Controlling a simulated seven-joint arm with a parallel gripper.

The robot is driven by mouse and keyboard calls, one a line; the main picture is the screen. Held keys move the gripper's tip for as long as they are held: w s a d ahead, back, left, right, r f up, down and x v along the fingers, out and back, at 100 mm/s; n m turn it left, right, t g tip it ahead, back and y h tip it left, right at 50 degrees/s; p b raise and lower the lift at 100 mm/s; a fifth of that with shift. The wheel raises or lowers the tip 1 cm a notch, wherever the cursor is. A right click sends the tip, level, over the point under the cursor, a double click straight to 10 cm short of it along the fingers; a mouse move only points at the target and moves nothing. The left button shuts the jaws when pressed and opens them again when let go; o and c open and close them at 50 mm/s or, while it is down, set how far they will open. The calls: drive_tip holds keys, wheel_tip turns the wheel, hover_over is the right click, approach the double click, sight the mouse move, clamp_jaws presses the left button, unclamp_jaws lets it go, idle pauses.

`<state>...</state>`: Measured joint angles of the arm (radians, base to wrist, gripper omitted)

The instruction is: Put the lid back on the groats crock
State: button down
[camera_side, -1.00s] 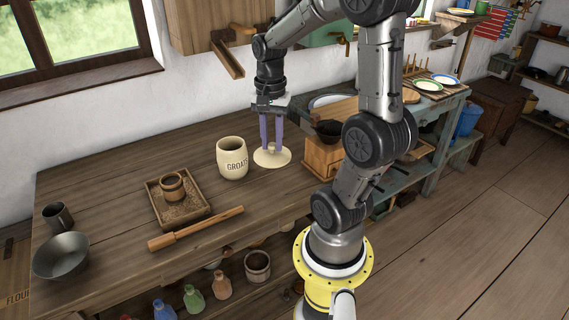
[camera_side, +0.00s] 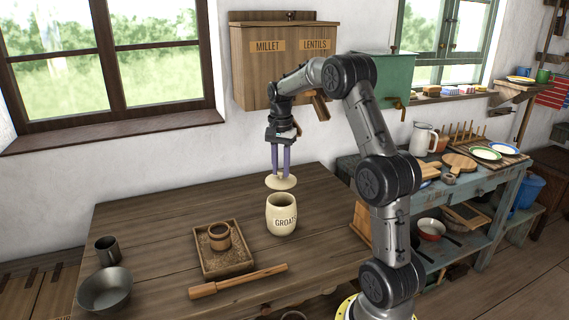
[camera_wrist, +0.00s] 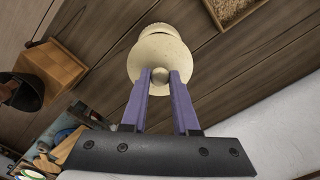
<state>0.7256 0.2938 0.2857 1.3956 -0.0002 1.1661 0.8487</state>
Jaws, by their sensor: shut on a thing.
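The groats crock (camera_side: 282,214) is a cream jar with "GROATS" on its front, standing upright on the wooden table. My gripper (camera_side: 281,175) is shut on the knob of the cream round lid (camera_side: 281,183) and holds it in the air above the crock, slightly toward its back. In the wrist view the lid (camera_wrist: 150,62) hangs between the purple fingers (camera_wrist: 160,80), with the knob gripped at the tips. The crock (camera_wrist: 160,32) shows partly behind the lid there. The lid and the crock's rim appear apart in the side view.
A wooden tray (camera_side: 205,262) holding a small wooden pot (camera_side: 220,236) is left of the crock. A wooden pestle-like stick (camera_side: 238,281), a metal bowl (camera_side: 105,289) and a dark mug (camera_side: 107,250) are nearby. A wooden box (camera_side: 361,219) is right of the crock.

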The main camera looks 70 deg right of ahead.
sight(281, 178)
drive_tip(key=shift+f, duration=2.9)
drive_tip(key=shift+f, duration=0.2)
drive_tip(key=shift+c, duration=0.6)
unclamp_jaws()
drive_tip(key=shift+r, duration=3.5)
